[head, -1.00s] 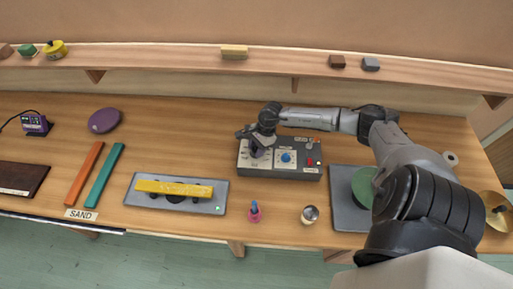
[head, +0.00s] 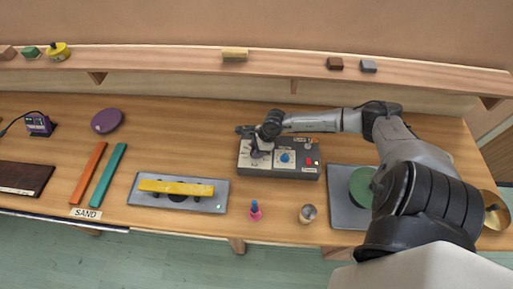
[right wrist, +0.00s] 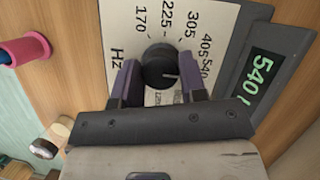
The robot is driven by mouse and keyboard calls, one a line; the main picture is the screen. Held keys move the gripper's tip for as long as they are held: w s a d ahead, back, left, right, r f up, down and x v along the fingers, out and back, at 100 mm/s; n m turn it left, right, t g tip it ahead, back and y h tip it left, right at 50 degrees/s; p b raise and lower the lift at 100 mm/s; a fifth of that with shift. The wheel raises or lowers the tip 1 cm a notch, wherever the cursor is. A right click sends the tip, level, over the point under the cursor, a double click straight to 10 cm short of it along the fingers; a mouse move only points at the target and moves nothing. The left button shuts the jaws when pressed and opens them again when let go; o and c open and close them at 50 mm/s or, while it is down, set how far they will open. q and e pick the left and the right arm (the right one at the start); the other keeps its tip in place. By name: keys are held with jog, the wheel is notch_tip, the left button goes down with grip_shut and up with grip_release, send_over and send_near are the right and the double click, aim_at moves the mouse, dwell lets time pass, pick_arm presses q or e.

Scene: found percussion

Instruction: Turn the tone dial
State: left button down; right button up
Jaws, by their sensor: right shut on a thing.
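The tone dial (right wrist: 158,66) is a round black knob with a light pointer mark. It stands on a pale plate printed with "Hz" and numbers from 170 to 540. A dark display (right wrist: 262,78) beside the scale shows green digits reading 540. My right gripper (right wrist: 160,78) is shut on the dial, one purple-grey finger on each side. In the head view the right gripper (head: 257,152) reaches down over the left end of the grey control box (head: 287,174) and hides the dial. My left gripper is not in view.
The box also carries a blue knob (head: 285,158) and a red button (head: 308,161). A pink-based blue peg (head: 255,211) and a small round-topped object (head: 308,214) stand in front. A yellow bar (head: 176,187) on a grey plate lies left. A shelf (head: 190,60) runs behind.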

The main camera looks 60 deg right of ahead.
dwell(0.3)
jog(key=o, duration=0.9)
jog(key=shift+r, duration=0.1)
jog(key=p+v, duration=0.1)
jog(key=v, duration=1.2)
jog(key=shift+s+r, duration=0.15)
jog(key=shift+r, duration=0.1)
jog(key=shift+d, duration=0.1)
